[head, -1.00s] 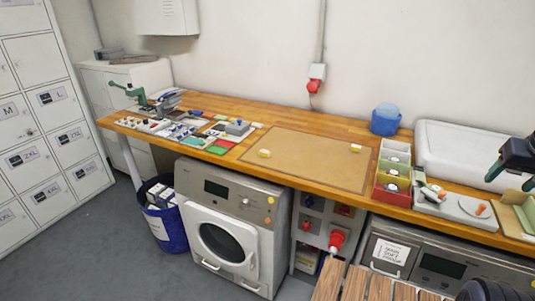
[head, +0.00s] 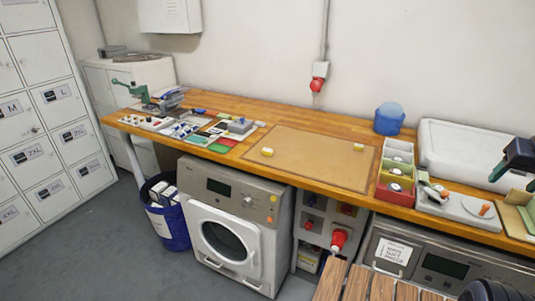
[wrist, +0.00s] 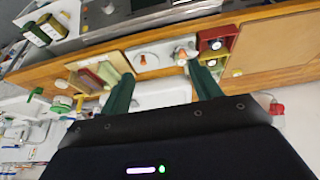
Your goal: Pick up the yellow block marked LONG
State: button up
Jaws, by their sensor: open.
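Two small yellow blocks lie apart on the brown mat (head: 310,170) on the wooden bench in the head view. One yellow block (head: 267,152) is near the mat's left side, the other yellow block (head: 358,147) near its back right corner. Their markings are too small to read, so I cannot tell which is LONG. My gripper (head: 512,165) is at the right edge of the head view, above the bench's right end and far from both blocks. In the wrist view its green fingers (wrist: 160,72) are spread apart with nothing held between them.
A row of small boxes (head: 380,191), a grey tray with orange-handled items (head: 455,203) and a white bin (head: 468,150) stand right of the mat. A blue tub (head: 389,119) is behind. Small parts and a green press (head: 140,93) crowd the left. Most of the mat is bare.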

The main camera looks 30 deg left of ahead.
jog(key=shift+c, duration=1.1)
